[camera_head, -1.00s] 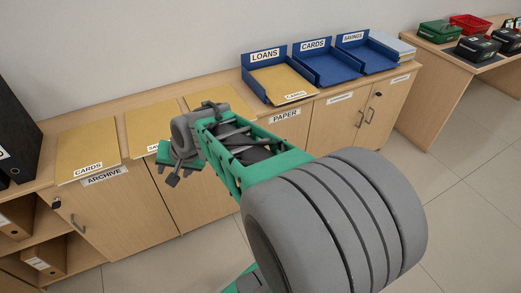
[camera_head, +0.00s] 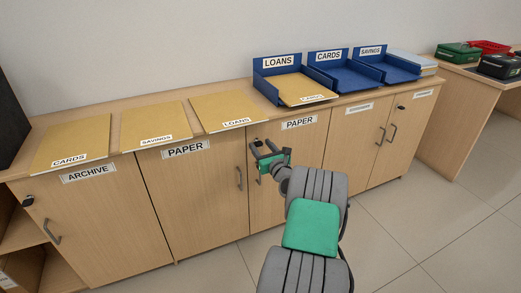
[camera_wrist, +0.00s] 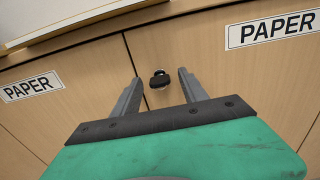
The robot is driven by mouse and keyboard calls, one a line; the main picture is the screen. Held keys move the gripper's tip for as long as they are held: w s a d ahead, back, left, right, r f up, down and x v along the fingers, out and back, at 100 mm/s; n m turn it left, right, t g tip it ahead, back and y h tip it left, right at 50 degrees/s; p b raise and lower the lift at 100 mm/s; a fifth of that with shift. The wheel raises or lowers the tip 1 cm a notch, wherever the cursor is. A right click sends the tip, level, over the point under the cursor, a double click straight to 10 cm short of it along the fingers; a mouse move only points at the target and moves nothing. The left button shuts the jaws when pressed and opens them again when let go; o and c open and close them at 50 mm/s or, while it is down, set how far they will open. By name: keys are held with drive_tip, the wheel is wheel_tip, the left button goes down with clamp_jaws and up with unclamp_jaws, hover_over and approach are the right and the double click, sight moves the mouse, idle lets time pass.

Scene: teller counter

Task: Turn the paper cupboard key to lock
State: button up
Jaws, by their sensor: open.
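The paper cupboard has two light wood doors with PAPER labels, a left door (camera_head: 203,200) and a right door (camera_head: 300,150). A small dark key (camera_wrist: 160,79) sits in a lock near the top of the right door, close to the seam. My gripper (camera_head: 267,151) is in front of this lock in the head view. In the wrist view my gripper (camera_wrist: 158,88) is open, with one finger on each side of the key and apart from it. In the head view the key is mostly hidden by the fingers.
The cupboard top (camera_head: 232,142) bears yellow folders and blue trays, including the LOANS tray (camera_head: 266,88). Bar handles, such as the left door's handle (camera_head: 239,178), stick out below. The ARCHIVE door (camera_head: 100,215) is at left. The floor in front is clear.

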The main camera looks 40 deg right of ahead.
drive_tip(key=shift+w+d, duration=0.1)
drive_tip(key=shift+w, duration=0.3)
drive_tip(key=shift+c, duration=0.3)
clamp_jaws()
